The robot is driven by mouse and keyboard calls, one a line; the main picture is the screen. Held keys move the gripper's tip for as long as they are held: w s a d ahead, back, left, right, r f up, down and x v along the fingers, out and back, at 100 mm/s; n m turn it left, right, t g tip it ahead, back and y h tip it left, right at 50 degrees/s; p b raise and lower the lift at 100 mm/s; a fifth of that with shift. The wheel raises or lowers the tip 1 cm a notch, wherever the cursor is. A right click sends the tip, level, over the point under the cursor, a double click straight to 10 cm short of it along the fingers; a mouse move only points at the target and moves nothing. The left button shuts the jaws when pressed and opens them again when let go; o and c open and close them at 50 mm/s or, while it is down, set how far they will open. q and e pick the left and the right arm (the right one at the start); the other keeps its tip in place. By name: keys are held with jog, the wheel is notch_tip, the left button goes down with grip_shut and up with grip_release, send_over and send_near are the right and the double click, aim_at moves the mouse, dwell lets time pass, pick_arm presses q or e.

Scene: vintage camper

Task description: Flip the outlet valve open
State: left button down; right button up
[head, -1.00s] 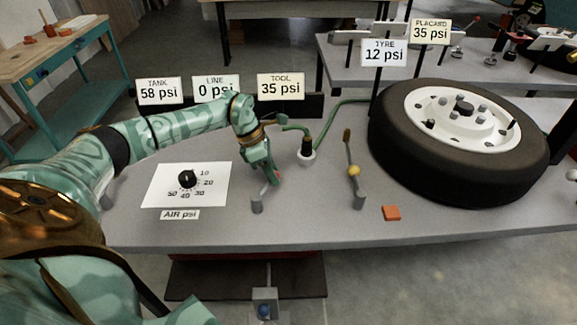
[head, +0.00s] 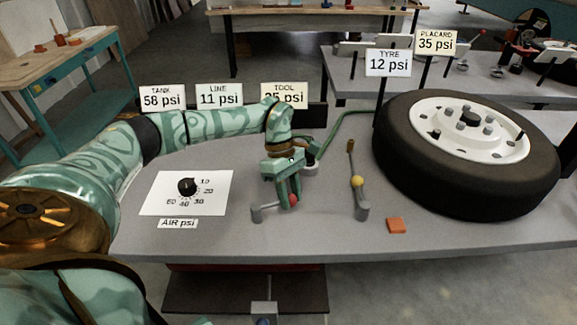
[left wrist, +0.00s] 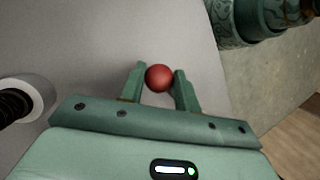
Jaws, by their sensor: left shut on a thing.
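The outlet valve appears to be the lever on a short grey post (head: 257,214) near the front of the grey bench; no label on it is readable. The lever lies low, pointing right, with a red ball knob (head: 293,201) at its end. My left gripper (head: 289,195) is shut on this knob from above. In the left wrist view the red knob (left wrist: 159,78) sits between the two green fingertips. My right gripper is not in view. The LINE sign (head: 219,96) reads 11 psi, and the TANK sign (head: 162,98) reads 58 psi.
A second lever with a yellow ball (head: 357,181) stands to the right, close to an orange block (head: 396,226). A tyre (head: 400,160) lies on the right. The air dial (head: 187,187) is at left. A hose fitting (left wrist: 15,104) stands beside my gripper.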

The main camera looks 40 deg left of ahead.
pick_arm(q)
jog(key=shift+s+f, duration=0.2)
dwell(0.4)
jog(key=c, duration=1)
grip_release()
jog(key=shift+w+a+r, duration=0.15)
jog(key=shift+r, duration=0.45)
jog(key=p+v, duration=0.3)
jog(key=v, duration=1.2)
jog(key=shift+w+a, duration=0.15)
